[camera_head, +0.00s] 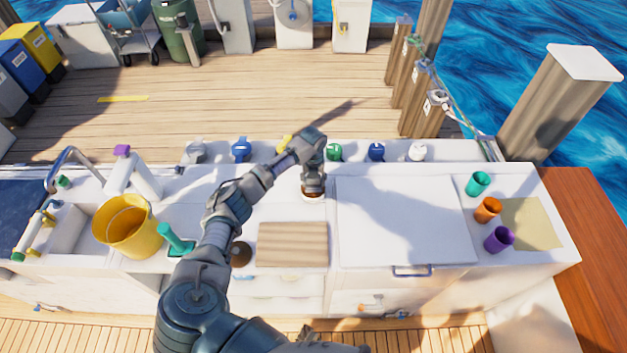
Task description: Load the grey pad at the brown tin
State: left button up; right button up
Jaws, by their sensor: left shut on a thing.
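My left gripper (313,186) points down over the white counter, behind the wooden board. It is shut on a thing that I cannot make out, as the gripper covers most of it. A small brown-and-white round thing (313,197) shows right below the fingers; whether it is held or stands on the counter I cannot tell. A round brown thing (241,254), perhaps the brown tin, is left of the board and partly hidden by my left arm. I cannot make out a grey pad. My right gripper is not in view.
The wooden board (292,244) lies at the counter's middle, with a white hatch lid (405,215) to its right. A yellow bucket (128,228) and a teal-handled tool (176,241) stand left. Teal (478,184), orange (487,210) and purple (498,239) cups stand right.

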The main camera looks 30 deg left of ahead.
pick_arm(q)
jog(key=shift+a, duration=0.15)
jog(key=shift+f, duration=0.45)
dwell(0.6)
dwell(1.2)
notch_tip(320, 180, up, 7)
jog(key=p, duration=0.6)
dwell(0.4)
dwell(0.4)
